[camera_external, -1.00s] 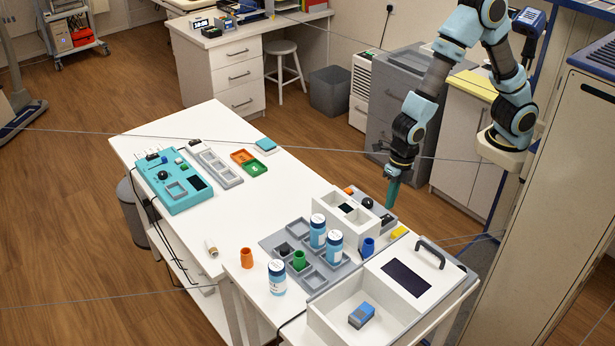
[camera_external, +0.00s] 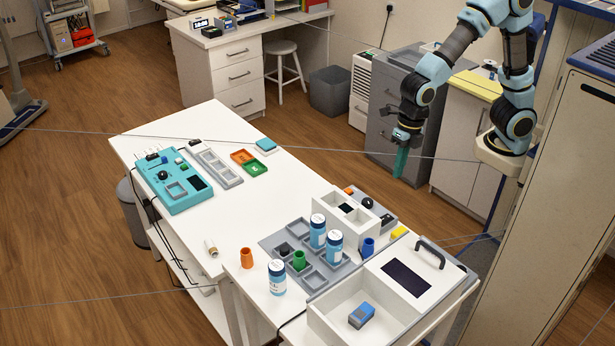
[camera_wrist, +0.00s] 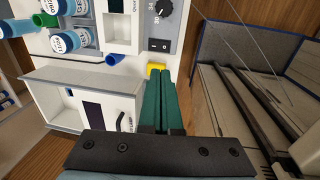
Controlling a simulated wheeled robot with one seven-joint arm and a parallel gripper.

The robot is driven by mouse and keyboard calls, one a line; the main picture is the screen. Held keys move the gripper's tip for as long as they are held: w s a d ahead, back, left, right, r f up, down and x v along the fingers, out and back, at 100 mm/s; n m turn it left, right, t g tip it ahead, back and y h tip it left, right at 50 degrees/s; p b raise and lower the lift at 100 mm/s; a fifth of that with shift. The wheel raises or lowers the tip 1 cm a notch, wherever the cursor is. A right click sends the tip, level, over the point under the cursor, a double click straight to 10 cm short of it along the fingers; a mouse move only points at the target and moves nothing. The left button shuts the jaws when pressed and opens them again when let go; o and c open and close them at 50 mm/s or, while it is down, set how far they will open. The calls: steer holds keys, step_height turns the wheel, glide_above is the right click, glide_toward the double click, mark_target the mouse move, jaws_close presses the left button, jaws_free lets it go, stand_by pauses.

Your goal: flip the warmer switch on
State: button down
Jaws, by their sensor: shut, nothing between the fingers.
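The warmer is a white box (camera_external: 335,213) with a grey control panel at its right side, on the near end of the white table. In the wrist view the panel (camera_wrist: 146,30) carries a black rocker switch (camera_wrist: 159,45) below a round black dial (camera_wrist: 166,9). I cannot tell which way the rocker is tipped. My gripper (camera_external: 400,177) has green fingers, shut and empty, and hangs in the air above and beyond the panel. In the wrist view its fingertips (camera_wrist: 162,72) point toward the switch side of the panel, apart from it.
A yellow block (camera_wrist: 155,68) lies close to the fingertips in the picture. A white box with a black handle (camera_external: 432,252) stands at the near end. Open floor lies beyond the table.

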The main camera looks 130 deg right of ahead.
mark_target(383, 219)
steer(key=shift+f, duration=0.1)
steer(key=w+b, duration=0.1)
steer(key=b, duration=0.7)
steer(key=shift+w+r+b, duration=0.15)
steer(key=shift+r+b, duration=0.05)
steer(key=shift+b, duration=0.2)
steer(key=shift+f, duration=0.1)
steer(key=f, duration=0.4)
steer(key=w+f+p, duration=0.1)
steer(key=f, duration=0.4)
steer(key=w+f+p, duration=0.1)
steer(key=f, duration=0.3)
steer(key=shift+f, duration=0.35)
